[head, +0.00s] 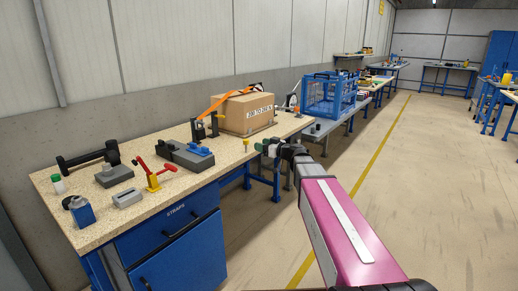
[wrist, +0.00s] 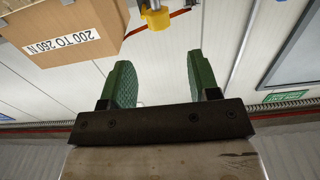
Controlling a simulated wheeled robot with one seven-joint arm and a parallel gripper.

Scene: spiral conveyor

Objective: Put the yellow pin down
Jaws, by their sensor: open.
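I cannot tell exactly what supports the pin.
The wooden workbench top (head: 105,222) holds a cardboard box (head: 248,116) with an orange strap, a grey and blue device (head: 188,154), a red-handled clamp (head: 154,177) and several small tools. A blue crate (head: 328,97) stands on a table behind.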

